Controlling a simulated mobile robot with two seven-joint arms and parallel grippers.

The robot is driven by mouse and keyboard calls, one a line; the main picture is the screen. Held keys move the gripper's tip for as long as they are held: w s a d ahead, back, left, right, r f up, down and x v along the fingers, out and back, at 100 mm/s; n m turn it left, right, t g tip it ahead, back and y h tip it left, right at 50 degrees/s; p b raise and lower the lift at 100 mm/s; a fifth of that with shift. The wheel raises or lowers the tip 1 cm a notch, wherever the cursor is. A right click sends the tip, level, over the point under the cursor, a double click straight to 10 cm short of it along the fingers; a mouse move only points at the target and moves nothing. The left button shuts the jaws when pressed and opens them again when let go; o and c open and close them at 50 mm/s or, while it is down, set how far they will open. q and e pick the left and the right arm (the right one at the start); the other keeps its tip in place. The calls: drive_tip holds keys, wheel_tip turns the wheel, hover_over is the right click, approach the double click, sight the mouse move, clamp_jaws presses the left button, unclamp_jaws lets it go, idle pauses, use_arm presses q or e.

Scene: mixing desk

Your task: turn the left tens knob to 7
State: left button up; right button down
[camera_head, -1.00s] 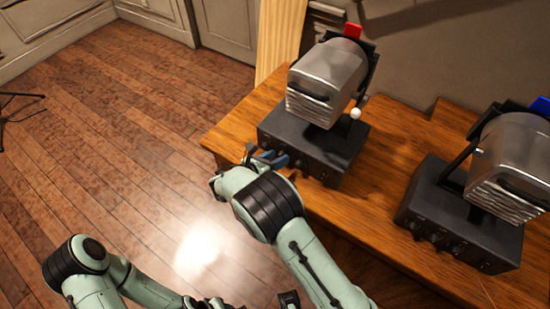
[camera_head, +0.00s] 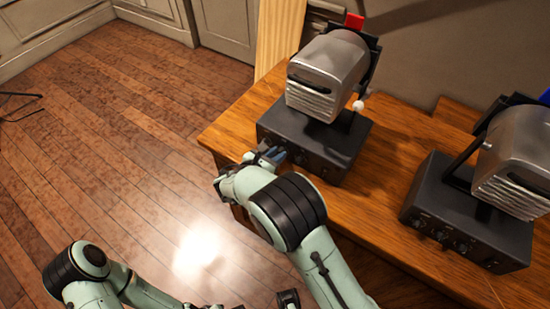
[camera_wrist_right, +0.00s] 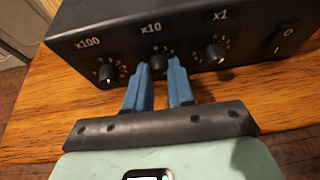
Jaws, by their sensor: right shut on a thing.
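The left control box (camera_head: 335,150) stands on the wooden desk under a silver lamp-like housing. In the right wrist view its front panel (camera_wrist_right: 190,40) carries knobs marked x100, x10 and x1. The tens knob (camera_wrist_right: 157,61) sits under the x10 label. My right gripper (camera_wrist_right: 162,78) has its blue fingers on either side of this knob, shut on it. The fingers partly hide the knob, and I cannot read its setting. In the head view my right gripper (camera_head: 272,156) is at the box's front. My left arm is at the lower left; its gripper's jaws cannot be made out.
The x100 knob (camera_wrist_right: 107,75) and x1 knob (camera_wrist_right: 214,54) flank the tens knob closely. A power switch (camera_wrist_right: 283,38) is at the panel's right. A second control box (camera_head: 465,220) with a similar silver housing stands to the right. Bare desk (camera_head: 385,185) lies between them.

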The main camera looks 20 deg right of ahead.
drive_tip(key=shift+s+d+f+m+t+y+b, duration=0.15)
drive_tip(key=shift+m+t+y+b, duration=0.25)
drive_tip(key=shift+m+b, duration=0.55)
drive_tip(key=shift+m+t+b, duration=0.25)
drive_tip(key=shift+t+b, duration=0.15)
drive_tip(key=shift+b, duration=0.7)
drive_tip(key=c, duration=1)
unclamp_jaws()
drive_tip(key=v, duration=0.9)
drive_tip(key=p+v, duration=0.1)
drive_tip(key=v, duration=0.3)
drive_tip(key=shift+s+r, duration=0.15)
drive_tip(key=shift+r, duration=0.25)
